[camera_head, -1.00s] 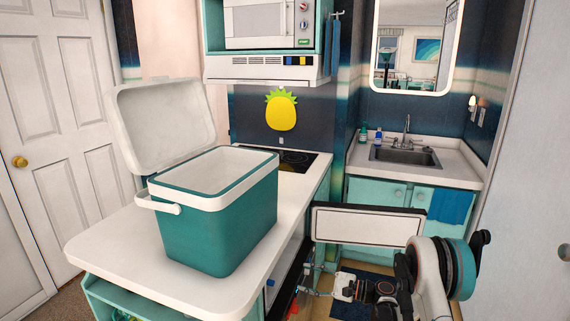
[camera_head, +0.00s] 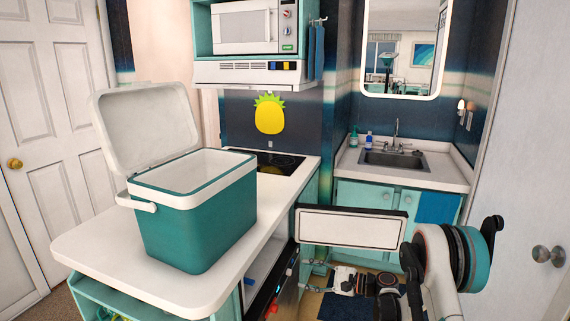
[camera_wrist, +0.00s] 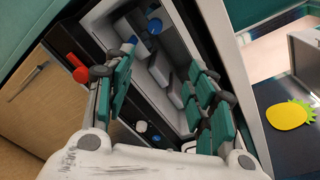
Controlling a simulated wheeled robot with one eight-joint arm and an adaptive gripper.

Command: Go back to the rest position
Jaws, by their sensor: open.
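My gripper (camera_head: 308,275) is low beside the counter in the head view, just below a white door-like panel. In the wrist view my gripper (camera_wrist: 160,95) has its teal-padded fingers spread wide with nothing between them. Beyond the fingers is an open pale compartment (camera_wrist: 176,50) with grey shelves or bins and a blue item (camera_wrist: 155,26) inside. The same open compartment (camera_head: 262,262) shows under the counter in the head view. My arm is bent at the lower right; the fingertips look small and partly blurred there.
A teal cooler (camera_head: 195,225) with its lid up stands on the white counter (camera_head: 95,245). The white panel (camera_head: 350,228) sticks out near my arm. A sink cabinet (camera_head: 365,195) is behind it. A white wall or door with a knob (camera_head: 541,254) is close on the right.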

